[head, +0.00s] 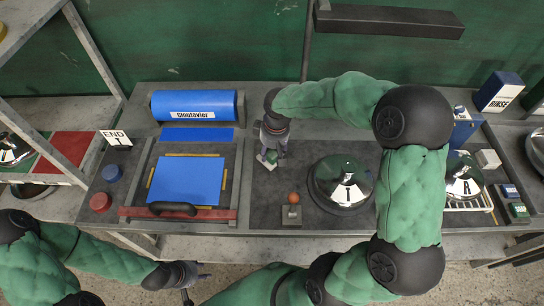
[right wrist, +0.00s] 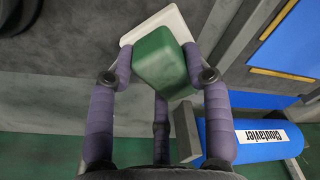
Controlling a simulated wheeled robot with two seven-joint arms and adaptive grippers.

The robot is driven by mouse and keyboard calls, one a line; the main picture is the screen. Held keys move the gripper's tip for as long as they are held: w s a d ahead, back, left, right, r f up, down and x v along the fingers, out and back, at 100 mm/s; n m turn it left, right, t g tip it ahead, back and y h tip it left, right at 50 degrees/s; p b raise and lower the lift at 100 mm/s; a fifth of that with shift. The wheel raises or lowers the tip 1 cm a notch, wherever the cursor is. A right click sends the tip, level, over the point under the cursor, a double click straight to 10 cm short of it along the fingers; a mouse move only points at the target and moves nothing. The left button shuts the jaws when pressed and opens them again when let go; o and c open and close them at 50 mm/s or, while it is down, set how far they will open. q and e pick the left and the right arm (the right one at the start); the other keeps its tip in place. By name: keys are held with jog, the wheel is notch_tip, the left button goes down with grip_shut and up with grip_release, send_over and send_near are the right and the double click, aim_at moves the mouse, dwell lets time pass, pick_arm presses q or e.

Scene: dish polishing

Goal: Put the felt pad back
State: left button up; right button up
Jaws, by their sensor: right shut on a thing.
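The felt pad (head: 271,157) is a green block with a white base. My right gripper (head: 273,148) is shut on its green part, over or on the dark worktop between the blue sheet and the T dome. Whether the pad touches the worktop I cannot tell. In the right wrist view the felt pad (right wrist: 164,62) sits between the purple fingers of my right gripper (right wrist: 158,75), with the white base facing away. My left gripper (head: 190,279) is empty in front of the bench, its fingers apart.
A blue sheet (head: 185,181) lies in a frame with a red bar, behind it a blue Gloutavier roll (head: 195,105). A small stand with an orange ball (head: 293,198) is nearby.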

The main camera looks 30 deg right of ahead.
aim_at(272, 155)
jog(key=shift+w+d+f, duration=0.25)
jog(key=shift+w+f, duration=0.1)
jog(key=shift+f, duration=0.2)
jog(key=shift+w+d+f, duration=0.2)
jog(key=shift+w+f, duration=0.1)
jog(key=shift+f, duration=0.2)
jog(key=shift+w+f+b, duration=0.1)
jog(key=shift+f+b, duration=0.45)
jog(key=shift+f, duration=0.95)
jog(key=shift+f, duration=0.1)
jog(key=o, duration=1)
jog(key=shift+r, duration=0.2)
jog(key=r+p, duration=0.1)
jog(key=r, duration=0.3)
jog(key=s+r, duration=0.1)
jog(key=r, duration=0.3)
jog(key=r+p, duration=0.1)
jog(key=r, duration=0.2)
jog(key=shift+s+d+r+p, duration=0.2)
jog(key=shift+s+r+p, duration=0.05)
jog(key=shift+r+p, duration=0.15)
